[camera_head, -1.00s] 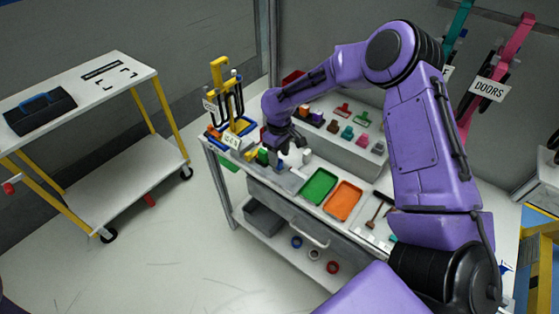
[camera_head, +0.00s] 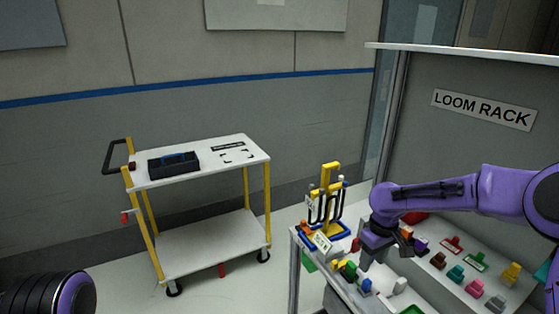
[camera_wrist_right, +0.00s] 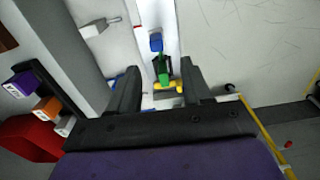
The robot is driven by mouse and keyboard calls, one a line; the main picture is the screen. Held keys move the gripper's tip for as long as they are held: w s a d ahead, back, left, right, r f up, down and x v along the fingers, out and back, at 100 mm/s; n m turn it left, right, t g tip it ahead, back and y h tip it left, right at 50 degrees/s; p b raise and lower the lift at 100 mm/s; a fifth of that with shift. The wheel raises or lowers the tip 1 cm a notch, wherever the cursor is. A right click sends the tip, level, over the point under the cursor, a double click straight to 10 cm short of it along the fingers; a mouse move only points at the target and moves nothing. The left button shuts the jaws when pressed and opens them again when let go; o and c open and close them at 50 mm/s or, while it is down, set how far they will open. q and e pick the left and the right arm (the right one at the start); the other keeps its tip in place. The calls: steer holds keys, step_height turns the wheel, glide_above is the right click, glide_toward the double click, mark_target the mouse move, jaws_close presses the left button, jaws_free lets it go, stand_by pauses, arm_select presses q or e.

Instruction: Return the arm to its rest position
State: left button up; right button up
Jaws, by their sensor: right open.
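My right arm (camera_head: 440,197) is purple and reaches in from the right in the head view, over the bench. Its gripper (camera_head: 384,258) points down above the bench's near left part. In the right wrist view the gripper's two dark fingers (camera_wrist_right: 158,68) stand apart with nothing held between them. A blue piece (camera_wrist_right: 156,42), a green piece (camera_wrist_right: 163,72) and a yellow piece (camera_wrist_right: 167,86) show beyond the gap. Part of my left arm (camera_head: 50,295) shows at the bottom left of the head view; its gripper is out of view.
A yellow holder (camera_head: 328,195) with dark hooks stands at the bench's left end. Several coloured parts (camera_head: 475,287) sit on the grey shelf at right. A cart (camera_head: 200,160) carrying a black case (camera_head: 173,165) stands left, with free floor between.

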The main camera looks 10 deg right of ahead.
steer(key=s+a+f+m+t+y, duration=0.1)
steer(key=s+a+f+m, duration=0.2)
steer(key=s+a+f, duration=0.55)
steer(key=s+a+f+m+y, duration=0.1)
steer(key=s+a+f+m, duration=0.15)
steer(key=s+f, duration=0.75)
steer(key=s+d+f+m+t+h, duration=0.1)
steer(key=s+d+f+m+h, duration=0.2)
steer(key=s, duration=0.4)
steer(key=s+d+f+m+t+h, duration=0.1)
steer(key=s+d+f+h, duration=0.2)
steer(key=s, duration=0.4)
steer(key=shift+m, duration=0.35)
steer(key=f+b, duration=0.1)
steer(key=d+f+b, duration=0.1)
steer(key=b, duration=0.1)
steer(key=f+b, duration=0.1)
steer(key=f, duration=0.1)
steer(key=shift+d+b, duration=0.35)
steer(key=shift+d, duration=0.05)
steer(key=shift+s, duration=0.15)
